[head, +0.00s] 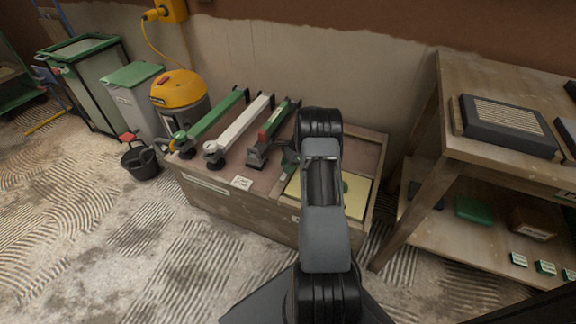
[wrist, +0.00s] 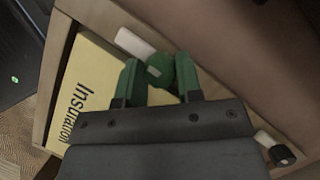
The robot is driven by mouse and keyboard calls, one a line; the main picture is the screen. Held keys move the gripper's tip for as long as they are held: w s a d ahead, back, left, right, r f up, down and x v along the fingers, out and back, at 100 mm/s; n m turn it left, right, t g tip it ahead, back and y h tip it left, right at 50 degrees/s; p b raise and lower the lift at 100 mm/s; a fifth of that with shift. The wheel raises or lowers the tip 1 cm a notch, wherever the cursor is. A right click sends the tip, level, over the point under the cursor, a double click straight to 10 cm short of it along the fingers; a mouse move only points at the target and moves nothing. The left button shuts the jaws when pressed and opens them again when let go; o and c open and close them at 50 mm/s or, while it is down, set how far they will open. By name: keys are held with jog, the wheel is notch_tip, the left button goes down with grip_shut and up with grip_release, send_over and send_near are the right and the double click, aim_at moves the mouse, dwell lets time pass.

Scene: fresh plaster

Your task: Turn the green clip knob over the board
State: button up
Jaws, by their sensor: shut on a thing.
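The green clip knob (wrist: 160,70) sits between the two green fingers of my gripper (wrist: 157,62) in the wrist view, and the gripper is shut on it. A white clip bar (wrist: 132,42) reaches from the knob toward the upper left, over the brown frame and not over the visible yellow. The yellow board (wrist: 92,75), printed "Insulation", lies left of the knob, partly hidden behind my gripper. In the head view the board (head: 357,197) shows on the right part of the low bench, and my arm hides the knob.
A black knob with a white bar (wrist: 274,147) is at the lower right of the wrist view. Green, white and dark long tools lie on the bench (head: 230,207), left of my arm. A wooden shelf (head: 452,150) stands close on the right. A black bucket (head: 141,162) is on the floor at left.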

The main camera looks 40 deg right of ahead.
jog(key=n+g+p, duration=0.1)
jog(key=n, duration=0.2)
jog(key=shift+w+r, duration=0.1)
jog(key=shift+w, duration=0.05)
jog(key=n+g, duration=0.1)
jog(key=n, duration=0.2)
jog(key=n+g, duration=0.1)
jog(key=n, duration=0.2)
jog(key=shift+w, duration=0.1)
jog(key=n, duration=0.2)
jog(key=n+g+h, duration=0.1)
jog(key=n, duration=0.1)
jog(key=shift+w+g+h+p, duration=0.1)
jog(key=shift+g+h+p, duration=0.2)
jog(key=shift+a+n+g+h, duration=0.1)
jog(key=shift+n+g+h, duration=0.4)
jog(key=shift+n, duration=1.9)
jog(key=shift+h, duration=0.3)
jog(key=o, duration=0.9)
jog(key=shift+o, duration=0.2)
jog(key=p+v, duration=0.4)
jog(key=v, duration=0.9)
jog(key=shift+r, duration=0.4)
